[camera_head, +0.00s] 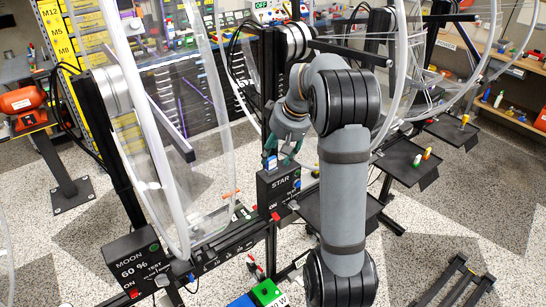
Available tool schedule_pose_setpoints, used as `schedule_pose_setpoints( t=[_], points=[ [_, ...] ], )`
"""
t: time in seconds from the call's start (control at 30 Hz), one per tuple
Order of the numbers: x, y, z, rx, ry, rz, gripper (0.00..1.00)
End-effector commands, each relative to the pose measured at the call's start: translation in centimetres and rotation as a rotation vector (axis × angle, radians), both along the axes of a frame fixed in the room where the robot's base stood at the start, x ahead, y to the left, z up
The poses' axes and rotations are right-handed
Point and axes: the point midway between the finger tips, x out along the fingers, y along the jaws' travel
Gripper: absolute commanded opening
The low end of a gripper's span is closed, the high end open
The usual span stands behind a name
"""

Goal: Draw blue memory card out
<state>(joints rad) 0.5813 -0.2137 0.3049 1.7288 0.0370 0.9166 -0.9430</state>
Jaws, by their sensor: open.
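My gripper (284,157) is just above the box, right beside the blue item. It is open, with dark greenish fingers. The fingertips are small here, and I cannot tell whether they touch the card or stand around it.
A large clear wheel (231,110) stands left of the STAR box, and more wheels stand at right. Black trays (401,160) with small items are at right.

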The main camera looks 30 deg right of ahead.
Motion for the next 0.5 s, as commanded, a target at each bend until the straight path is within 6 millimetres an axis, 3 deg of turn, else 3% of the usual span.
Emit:
schedule_pose_setpoints(
  t=[0.2,0.5],
  points=[
    [1.3,0.3,-3.0,0.002,0.002,0.0,0.48],
    [1.9,0.3,-4.5,0.0,-0.001,0.0,0.48]
  ],
)
